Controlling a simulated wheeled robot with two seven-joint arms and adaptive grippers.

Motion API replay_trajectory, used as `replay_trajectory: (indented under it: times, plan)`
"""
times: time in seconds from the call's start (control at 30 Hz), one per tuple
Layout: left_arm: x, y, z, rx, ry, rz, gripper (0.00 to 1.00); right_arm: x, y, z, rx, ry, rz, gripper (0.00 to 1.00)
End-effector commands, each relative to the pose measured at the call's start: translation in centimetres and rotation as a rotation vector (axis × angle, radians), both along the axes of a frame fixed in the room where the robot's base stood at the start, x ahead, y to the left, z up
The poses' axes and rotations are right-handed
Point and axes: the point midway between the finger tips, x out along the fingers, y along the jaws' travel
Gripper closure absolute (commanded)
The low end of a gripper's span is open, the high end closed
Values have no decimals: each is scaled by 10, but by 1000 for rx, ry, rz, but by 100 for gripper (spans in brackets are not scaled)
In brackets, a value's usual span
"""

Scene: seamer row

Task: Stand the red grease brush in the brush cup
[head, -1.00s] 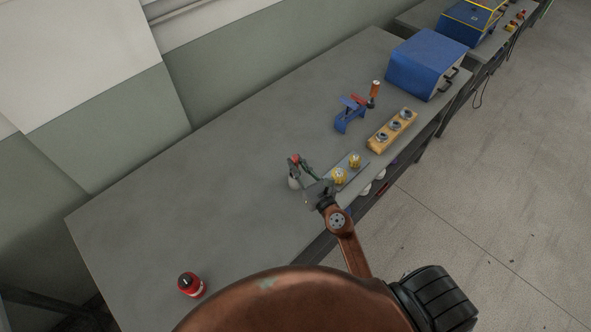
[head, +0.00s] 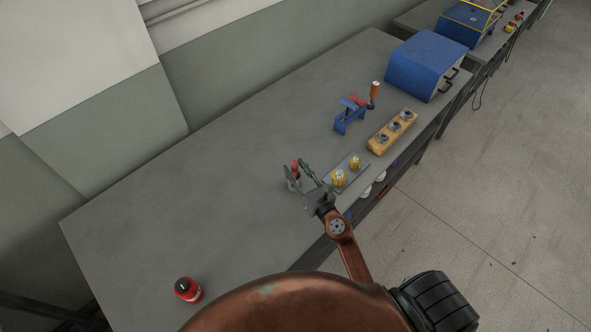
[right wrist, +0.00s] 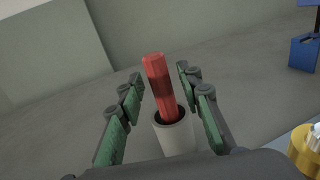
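The red grease brush (right wrist: 160,85) stands in the brush cup (right wrist: 175,138), a pale round cup, leaning slightly, with its lower end hidden inside. In the head view the red handle (head: 295,165) shows small, and the cup is largely hidden behind the fingers. My right gripper (right wrist: 162,85) is open, one green-padded finger on each side of the brush and cup. Gaps show between both fingers and the handle. It also shows in the head view (head: 299,168) at the cup. My left gripper is in neither view now.
Right of the cup are two yellow pieces on a thin tray (head: 331,185). Beyond stand a wooden block (head: 378,146) with grey rings, a blue seamer-like device (head: 349,119) and a large blue box (head: 425,62). The bench's middle is clear.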

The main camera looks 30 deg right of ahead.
Motion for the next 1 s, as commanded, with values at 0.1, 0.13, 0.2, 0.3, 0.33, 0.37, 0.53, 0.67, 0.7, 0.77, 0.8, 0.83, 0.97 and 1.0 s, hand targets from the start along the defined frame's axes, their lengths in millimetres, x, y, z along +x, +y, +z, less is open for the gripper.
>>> replay_trajectory:
  times: [0.1,0.13,0.2,0.3,0.33,0.37,0.53,0.67,0.7,0.77,0.8,0.83,0.97,1.0]
  plan:
    - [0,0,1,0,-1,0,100,0,0,1,0,0,0,67]
    - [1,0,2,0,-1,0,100,0,0,3,0,0,0,67]
    - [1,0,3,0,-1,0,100,-3,0,4,-1,1,0,67]
    - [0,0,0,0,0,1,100,-19,-2,1,-2,3,-1,67]
    - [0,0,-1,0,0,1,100,-25,-3,1,-2,3,-1,67]
    - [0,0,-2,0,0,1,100,-31,-3,1,-3,3,-1,67]
    - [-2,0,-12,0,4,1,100,-69,-5,0,-3,4,0,67]
    - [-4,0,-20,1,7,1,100,-93,-7,1,-2,3,1,67]
    - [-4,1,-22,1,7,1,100,-99,-7,1,-2,4,1,67]
    - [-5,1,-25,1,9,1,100,-106,-8,1,-1,3,0,67]
    - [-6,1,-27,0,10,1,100,-110,-8,2,0,2,0,67]
    - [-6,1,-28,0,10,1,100,-113,-8,2,0,1,0,67]
    - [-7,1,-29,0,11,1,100,-119,-8,4,-1,1,0,67]
    - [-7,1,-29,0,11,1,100,-120,-8,5,-1,0,0,67]
